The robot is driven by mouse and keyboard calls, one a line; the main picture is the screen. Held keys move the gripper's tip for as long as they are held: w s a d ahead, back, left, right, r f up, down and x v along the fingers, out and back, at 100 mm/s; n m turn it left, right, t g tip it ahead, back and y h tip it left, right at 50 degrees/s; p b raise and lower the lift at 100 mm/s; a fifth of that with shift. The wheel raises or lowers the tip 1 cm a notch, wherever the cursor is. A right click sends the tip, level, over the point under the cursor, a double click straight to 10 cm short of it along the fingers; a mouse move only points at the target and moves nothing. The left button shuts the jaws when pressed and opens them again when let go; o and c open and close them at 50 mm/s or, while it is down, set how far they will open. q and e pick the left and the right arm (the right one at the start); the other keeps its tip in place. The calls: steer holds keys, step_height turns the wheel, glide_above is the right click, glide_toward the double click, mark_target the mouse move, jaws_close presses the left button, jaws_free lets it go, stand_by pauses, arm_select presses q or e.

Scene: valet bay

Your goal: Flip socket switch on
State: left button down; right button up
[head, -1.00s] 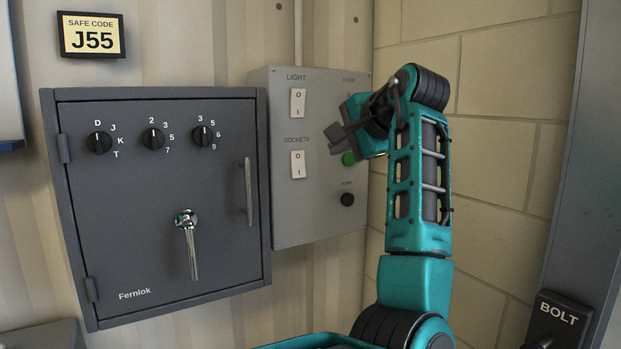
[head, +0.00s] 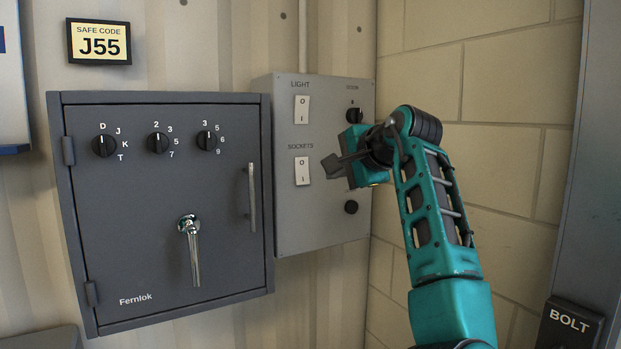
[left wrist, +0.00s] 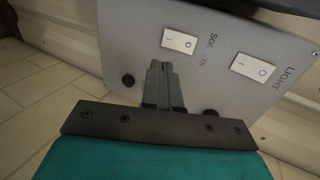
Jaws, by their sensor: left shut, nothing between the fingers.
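The SOCKETS switch (head: 302,171) is a white rocker marked O above and I below, on a grey panel (head: 300,230). In the left wrist view the SOCKETS switch (left wrist: 179,41) lies just beyond my fingertips. I cannot tell which half is pressed in. My left gripper (head: 328,166) is just right of the switch in the head view, its fingers pointing left at it. It also shows in the left wrist view (left wrist: 160,66), shut and empty, with a small apparent gap to the switch. My right gripper is not in view.
The LIGHT switch (head: 302,110) is above the SOCKETS switch. Black knobs sit upper right (head: 354,115) and lower right (head: 351,207) on the panel. A grey safe (head: 150,260) with dials and a handle stands to the left. A block wall (head: 500,170) is to the right.

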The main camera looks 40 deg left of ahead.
mark_target(303, 181)
arm_select(q)
steer(key=x, duration=0.7)
steer(key=r+x, duration=0.1)
steer(key=x, duration=0.2)
steer(key=shift+w+a+f, duration=0.1)
steer(key=shift+w+a, duration=0.1)
steer(key=shift+a, duration=0.35)
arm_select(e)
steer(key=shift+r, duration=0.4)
arm_select(q)
steer(key=shift+a+p, duration=0.1)
steer(key=shift+p, duration=0.25)
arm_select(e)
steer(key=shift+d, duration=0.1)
arm_select(q)
steer(key=shift+a, duration=0.15)
steer(key=shift+w+d, duration=0.1)
steer(key=shift+d, duration=0.3)
steer(key=shift+a, duration=0.25)
steer(key=shift+p, duration=0.3)
steer(key=shift+r+p, duration=0.8)
steer(key=shift+p, duration=0.25)
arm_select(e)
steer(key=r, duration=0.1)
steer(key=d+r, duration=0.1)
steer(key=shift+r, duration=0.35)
